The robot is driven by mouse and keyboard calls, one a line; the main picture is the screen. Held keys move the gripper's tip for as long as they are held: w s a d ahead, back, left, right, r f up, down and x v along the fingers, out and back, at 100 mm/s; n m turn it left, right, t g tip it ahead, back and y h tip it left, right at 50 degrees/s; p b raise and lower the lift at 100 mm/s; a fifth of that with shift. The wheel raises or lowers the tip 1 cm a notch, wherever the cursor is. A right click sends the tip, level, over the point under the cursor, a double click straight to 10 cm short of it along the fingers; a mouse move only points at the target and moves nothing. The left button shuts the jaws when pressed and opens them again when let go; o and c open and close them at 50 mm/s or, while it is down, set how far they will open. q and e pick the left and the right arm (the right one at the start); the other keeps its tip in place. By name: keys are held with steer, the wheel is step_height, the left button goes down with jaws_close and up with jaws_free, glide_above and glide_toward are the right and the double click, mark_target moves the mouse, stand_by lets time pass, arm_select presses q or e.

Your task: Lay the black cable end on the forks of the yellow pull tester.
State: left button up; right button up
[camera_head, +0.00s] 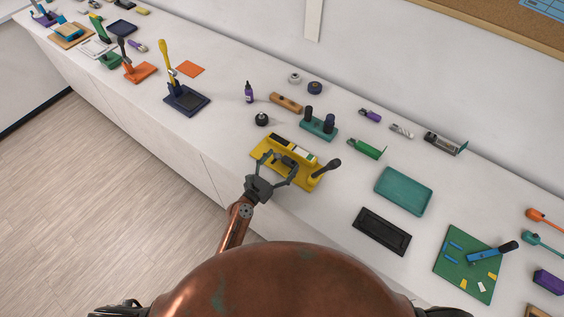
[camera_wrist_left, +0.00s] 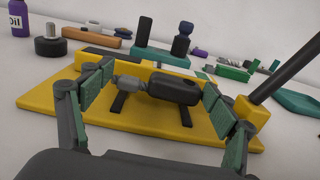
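The yellow pull tester (camera_head: 262,153) lies near the bench's front edge, with a dark lever (camera_head: 328,167) at its right end; its yellow base also shows in the left wrist view (camera_wrist_left: 60,100). Two short black forks (camera_wrist_left: 186,115) show on it. The black cable end (camera_wrist_left: 174,87), with a grey tip at its left, appears to lie across the fork tops; exact contact is unclear. My left gripper (camera_head: 279,168) is open over the tester, its green-padded fingers (camera_wrist_left: 158,95) on either side of the cable end, seemingly with small gaps. My right gripper is out of view.
Behind the tester stand a green block with dark posts (camera_head: 318,128), a wooden block (camera_head: 286,102) and a black round piece (camera_head: 261,119). A teal tray (camera_head: 404,192) and black tray (camera_head: 382,231) lie to the right. Bare bench lies left of the tester.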

arm_select(q)
steer(key=o, duration=0.4)
steer(key=shift+s+f, duration=0.1)
steer(key=shift+f, duration=0.35)
steer(key=shift+r, duration=0.15)
steer(key=shift+r+p, duration=0.45)
steer(key=shift+p, duration=0.05)
steer(key=v, duration=0.8)
steer(key=b+v, duration=0.1)
steer(key=v, duration=0.3)
steer(key=shift+r, duration=0.25)
